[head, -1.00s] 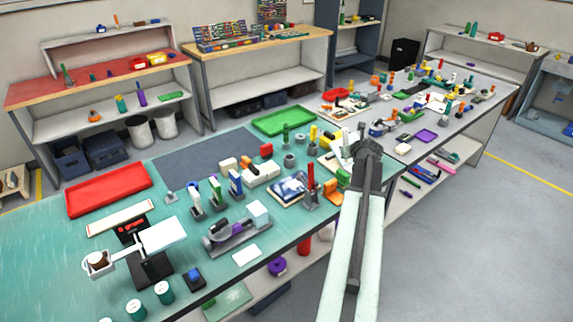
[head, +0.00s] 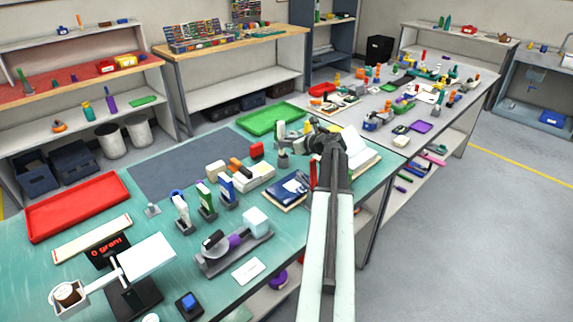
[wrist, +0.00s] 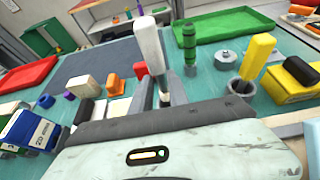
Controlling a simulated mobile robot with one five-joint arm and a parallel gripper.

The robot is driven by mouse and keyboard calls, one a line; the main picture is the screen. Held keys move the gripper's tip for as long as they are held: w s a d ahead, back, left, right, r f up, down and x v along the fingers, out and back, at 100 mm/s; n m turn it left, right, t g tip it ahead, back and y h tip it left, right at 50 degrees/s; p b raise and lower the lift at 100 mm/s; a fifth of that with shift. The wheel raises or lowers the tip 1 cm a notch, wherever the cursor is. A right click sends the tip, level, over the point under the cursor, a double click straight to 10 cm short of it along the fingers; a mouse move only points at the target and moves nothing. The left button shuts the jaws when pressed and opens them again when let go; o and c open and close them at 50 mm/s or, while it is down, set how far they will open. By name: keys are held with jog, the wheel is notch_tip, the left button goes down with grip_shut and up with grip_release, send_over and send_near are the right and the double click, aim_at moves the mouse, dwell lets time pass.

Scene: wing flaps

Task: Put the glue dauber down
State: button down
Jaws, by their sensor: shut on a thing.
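My gripper (head: 312,138) is above the far right part of the teal bench in the head view. In the wrist view its fingers (wrist: 154,95) are shut on an upright, pale-handled tool, which I take to be the glue dauber (wrist: 151,48). The dauber's lower end is hidden behind the fingers and wrist housing, so I cannot tell whether it touches anything. A yellow-handled tool (wrist: 257,57) stands in a grey round holder (wrist: 241,92) to the right. A green bottle-like thing (wrist: 189,45) stands just right of the dauber.
A green tray (head: 270,119) lies behind the gripper and a red tray (head: 78,205) at the far left. A dark grey mat (head: 180,165) is largely clear.

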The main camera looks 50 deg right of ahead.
aim_at(284, 153)
jog(key=shift+d+f, duration=0.1)
jog(key=shift+f, duration=0.8)
jog(key=shift+s+r, duration=0.1)
jog(key=shift+r, duration=0.05)
jog(key=shift+s+f+b, duration=0.1)
jog(key=shift+f+b, duration=1.9)
jog(key=shift+b, duration=0.05)
jog(key=c, duration=1.3)
grip_release()
jog(key=shift+r, duration=0.1)
jog(key=shift+o, duration=0.2)
